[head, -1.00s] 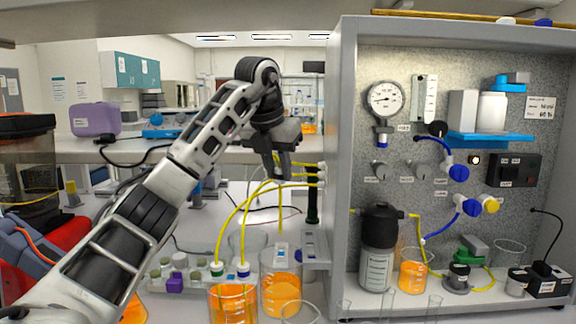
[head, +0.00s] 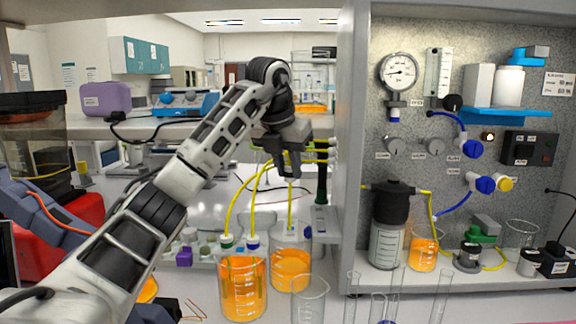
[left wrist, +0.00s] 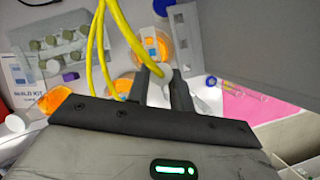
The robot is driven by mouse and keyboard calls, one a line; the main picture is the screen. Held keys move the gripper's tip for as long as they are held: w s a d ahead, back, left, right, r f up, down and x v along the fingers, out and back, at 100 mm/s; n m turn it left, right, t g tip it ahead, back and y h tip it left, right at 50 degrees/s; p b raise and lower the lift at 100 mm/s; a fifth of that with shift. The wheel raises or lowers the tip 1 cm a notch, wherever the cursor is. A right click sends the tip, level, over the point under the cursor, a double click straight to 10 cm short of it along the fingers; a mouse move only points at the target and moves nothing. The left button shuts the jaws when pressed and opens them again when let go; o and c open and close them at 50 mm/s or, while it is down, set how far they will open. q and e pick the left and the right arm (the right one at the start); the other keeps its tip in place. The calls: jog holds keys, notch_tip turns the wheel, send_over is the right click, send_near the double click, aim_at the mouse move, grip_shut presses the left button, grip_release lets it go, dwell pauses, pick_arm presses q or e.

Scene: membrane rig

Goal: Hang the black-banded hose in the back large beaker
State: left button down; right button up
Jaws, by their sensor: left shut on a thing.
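My left gripper (head: 296,172) points down and is shut on a yellow hose (head: 290,208), whose lower length hangs below the fingers to the mouth of the back large beaker (head: 292,268). I cannot tell how far its end is inside, and its band is hidden. The back beaker holds orange liquid. Two other yellow hoses, with a green band (head: 227,240) and a blue band (head: 253,243), hang in the front large beaker (head: 243,288). In the left wrist view my fingers (left wrist: 165,90) close over the hose, beside the back beaker. My right gripper is not in view.
The grey rig cabinet wall (head: 351,170) rises just right of the gripper. An empty beaker (head: 310,298) and several upright glass tubes (head: 440,297) stand in front. A rack of capped vials (head: 186,250) is left of the beakers.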

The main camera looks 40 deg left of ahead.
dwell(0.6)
pick_arm(q)
jog(key=n, duration=0.2)
jog(key=n+y+b, duration=0.1)
jog(key=n, duration=0.1)
jog(key=shift+d+f+y, duration=0.15)
jog(key=shift+y, duration=0.15)
